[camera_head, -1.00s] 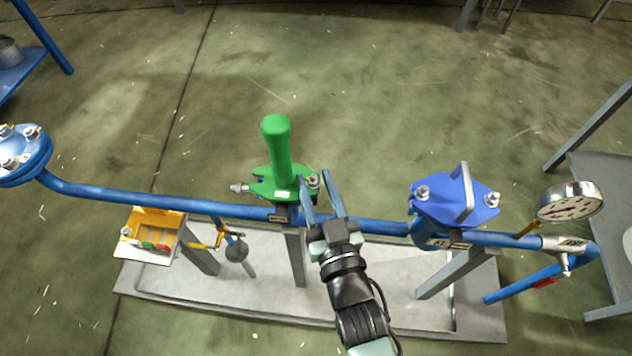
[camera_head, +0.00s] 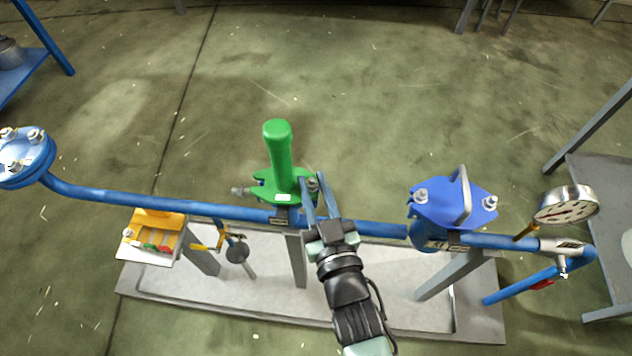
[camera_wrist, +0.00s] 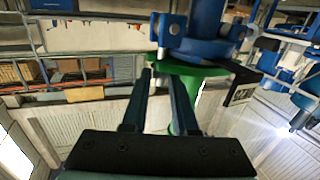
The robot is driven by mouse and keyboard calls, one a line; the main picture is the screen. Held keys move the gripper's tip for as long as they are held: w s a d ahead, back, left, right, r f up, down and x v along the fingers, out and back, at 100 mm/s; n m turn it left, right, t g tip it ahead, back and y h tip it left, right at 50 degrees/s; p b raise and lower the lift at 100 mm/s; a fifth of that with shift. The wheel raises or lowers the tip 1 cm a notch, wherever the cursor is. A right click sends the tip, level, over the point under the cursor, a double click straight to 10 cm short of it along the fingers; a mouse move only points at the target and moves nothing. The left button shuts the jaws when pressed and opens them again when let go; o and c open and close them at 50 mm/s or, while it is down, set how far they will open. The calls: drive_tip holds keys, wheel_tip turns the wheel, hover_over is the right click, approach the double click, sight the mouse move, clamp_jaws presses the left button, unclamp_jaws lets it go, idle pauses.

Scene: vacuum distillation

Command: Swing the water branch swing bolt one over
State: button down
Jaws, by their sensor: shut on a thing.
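A green cover (camera_head: 268,192) with a tall upright green handle (camera_head: 279,150) sits on the blue pipe at the middle of the head view. One swing bolt (camera_head: 239,191) sticks out sideways at the cover's left. Another swing bolt (camera_head: 312,184) is at the cover's right edge, between my fingertips. My gripper (camera_head: 313,180) reaches up from below and is shut on this right bolt. In the wrist view my two fingers (camera_wrist: 161,75) reach the edge of the green plate (camera_wrist: 195,70); the bolt is mostly hidden there.
A blue cover (camera_head: 448,203) with a handle and bolts stands to the right, then a pressure gauge (camera_head: 567,205). The blue pipe (camera_head: 160,203) runs left to a round flange (camera_head: 22,160). A yellow box (camera_head: 155,235) hangs below it. The floor behind is open.

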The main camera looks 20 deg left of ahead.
drive_tip(key=c, duration=0.9)
unclamp_jaws()
drive_tip(key=shift+c, duration=0.2)
drive_tip(key=v, duration=1.3)
drive_tip(key=shift+p, duration=0.3)
drive_tip(key=shift+f, duration=0.1)
